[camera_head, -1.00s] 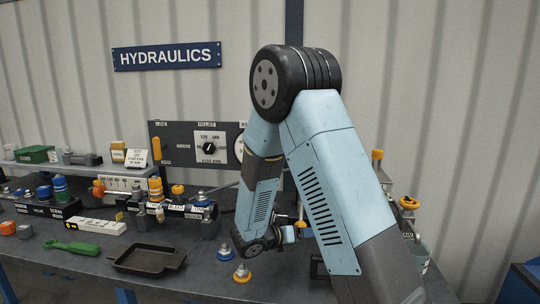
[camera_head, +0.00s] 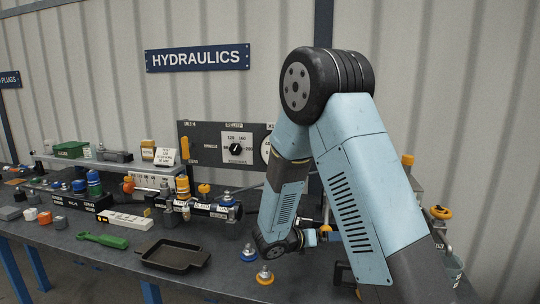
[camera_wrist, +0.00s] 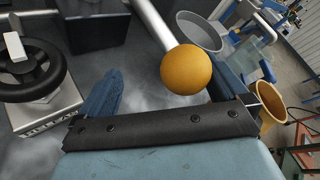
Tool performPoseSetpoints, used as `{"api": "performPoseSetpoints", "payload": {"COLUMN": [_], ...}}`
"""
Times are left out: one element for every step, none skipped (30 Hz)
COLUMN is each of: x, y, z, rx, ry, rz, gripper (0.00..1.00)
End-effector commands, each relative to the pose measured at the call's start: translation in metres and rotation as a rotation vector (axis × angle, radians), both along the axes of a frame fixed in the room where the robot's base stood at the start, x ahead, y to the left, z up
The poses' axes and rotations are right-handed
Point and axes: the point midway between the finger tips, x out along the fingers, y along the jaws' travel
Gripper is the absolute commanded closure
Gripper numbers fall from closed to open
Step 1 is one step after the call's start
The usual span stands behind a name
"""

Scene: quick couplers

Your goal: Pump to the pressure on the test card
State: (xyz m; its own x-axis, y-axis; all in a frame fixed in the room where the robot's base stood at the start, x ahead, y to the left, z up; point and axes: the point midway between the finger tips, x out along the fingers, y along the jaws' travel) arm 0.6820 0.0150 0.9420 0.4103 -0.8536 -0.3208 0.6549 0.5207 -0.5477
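In the wrist view, an orange ball knob (camera_wrist: 187,67) stands just ahead of my gripper (camera_wrist: 165,92). A blue finger is left of the ball with a gap between them; a dark strip right of the ball looks like the other finger. In the head view, my arm hides most of my gripper; a small orange part (camera_head: 325,229) shows beside it. The pale test card (camera_head: 165,156) stands on the shelf, its writing too small to read. A white gauge (camera_head: 266,149) on the dark panel is partly covered by my arm, its reading hidden.
A relief dial (camera_head: 236,147) is on the panel. A black tray (camera_head: 172,255), a green tool (camera_head: 103,240) and couplers crowd the bench's left and middle. A black handwheel (camera_wrist: 28,70) is left in the wrist view.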

Motion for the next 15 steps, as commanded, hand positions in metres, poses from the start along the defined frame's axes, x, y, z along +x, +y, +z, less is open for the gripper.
{"api": "performPoseSetpoints", "payload": {"x": [-0.002, -0.003, -0.004, -0.005, -0.006, -0.008, -0.009, -0.01, -0.011, -0.012, -0.013, -0.015, -0.015, -0.016, -0.018], "y": [0.004, 0.006, 0.009, 0.01, 0.012, 0.015, 0.017, 0.019, 0.022, 0.024, 0.026, 0.028, 0.03, 0.033, 0.035], "z": [0.001, 0.002, 0.003, 0.004, 0.005, 0.006, 0.007, 0.007, 0.008, 0.009, 0.01, 0.011, 0.011, 0.012, 0.013], "rx": [0.001, 0.001, 0.0, 0.0, 0.0, -0.001, -0.001, -0.001, -0.001, -0.001, 0.0, -0.001, 0.0, -0.001, -0.001], "ry": [0.0, 0.0, -0.001, 0.0, 0.0, 0.0, 0.0, -0.001, 0.0, 0.0, 0.001, 0.0, 0.001, 0.0, 0.001], "rz": [0.002, 0.002, 0.001, 0.0, 0.0, -0.001, -0.001, 0.0, -0.001, -0.001, -0.001, -0.002, -0.001, -0.001, 0.0], "gripper": [0.0, 0.0, 0.0, 0.0, 0.0, 0.0, 0.0, 0.0, 0.0, 0.0, 0.0, 0.0, 0.0, 0.0, 0.0]}}
